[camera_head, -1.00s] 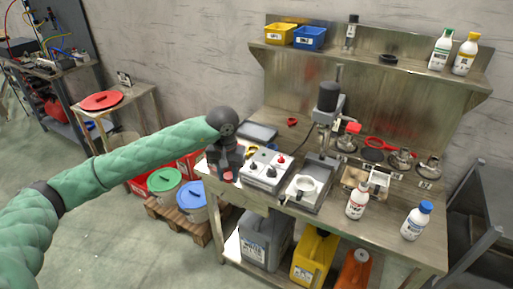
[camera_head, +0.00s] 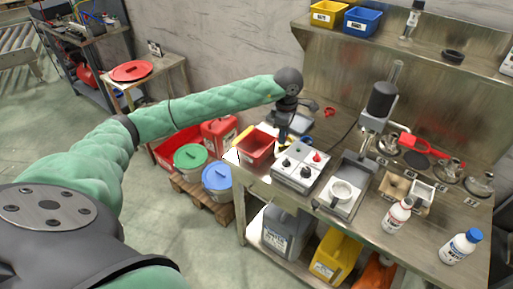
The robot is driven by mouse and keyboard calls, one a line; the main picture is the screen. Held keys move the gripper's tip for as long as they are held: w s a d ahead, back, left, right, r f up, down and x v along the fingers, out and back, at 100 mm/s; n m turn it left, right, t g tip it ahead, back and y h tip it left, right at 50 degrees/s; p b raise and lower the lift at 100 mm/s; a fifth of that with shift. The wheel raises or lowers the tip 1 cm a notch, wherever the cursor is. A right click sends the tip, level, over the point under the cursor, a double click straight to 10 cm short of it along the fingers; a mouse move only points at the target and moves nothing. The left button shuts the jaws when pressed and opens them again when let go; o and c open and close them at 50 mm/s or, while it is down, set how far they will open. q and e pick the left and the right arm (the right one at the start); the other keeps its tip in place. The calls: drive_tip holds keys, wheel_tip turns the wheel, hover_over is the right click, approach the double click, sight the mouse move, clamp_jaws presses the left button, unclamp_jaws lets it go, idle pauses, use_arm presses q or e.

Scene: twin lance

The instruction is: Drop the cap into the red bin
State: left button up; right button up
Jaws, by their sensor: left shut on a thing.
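The red bin (camera_head: 256,149) is an open-topped box on the left end of the steel bench. My left gripper (camera_head: 283,143) points down just to the right of the bin, close to its right wall. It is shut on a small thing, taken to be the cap. A small yellow and pale patch (camera_head: 281,148) shows at its fingertips. The picture is too small to tell its shape or whether it touches the bench. My right gripper is not in view.
A white block with knobs (camera_head: 301,165) stands right of the gripper, and a stand with a dark motor head (camera_head: 381,100) further right. A blue-capped bottle (camera_head: 461,246) stands near the front edge. Buckets with green (camera_head: 191,157) and blue lids (camera_head: 217,177) stand on a pallet left of the bench.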

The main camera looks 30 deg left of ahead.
use_arm(q)
drive_tip(key=a+r+n+p, duration=0.1)
drive_tip(key=a+n+p, duration=0.1)
drive_tip(key=a+n, duration=0.5)
drive_tip(key=w+a+n+p, duration=0.1)
drive_tip(key=a+n, duration=0.6)
drive_tip(key=n, duration=1.1)
drive_tip(key=shift+a+r+n+p, duration=0.15)
drive_tip(key=shift+r+n+p, duration=0.25)
drive_tip(key=shift+p, duration=0.1)
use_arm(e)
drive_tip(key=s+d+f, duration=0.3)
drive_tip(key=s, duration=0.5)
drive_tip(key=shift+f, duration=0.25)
use_arm(q)
wheel_tip(320, 180, down, 6)
drive_tip(key=shift+w+r+b, duration=0.1)
drive_tip(key=shift+r+b, duration=0.05)
drive_tip(key=shift+b, duration=0.5)
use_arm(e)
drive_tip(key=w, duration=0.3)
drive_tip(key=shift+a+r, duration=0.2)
use_arm(q)
drive_tip(key=o, duration=1)
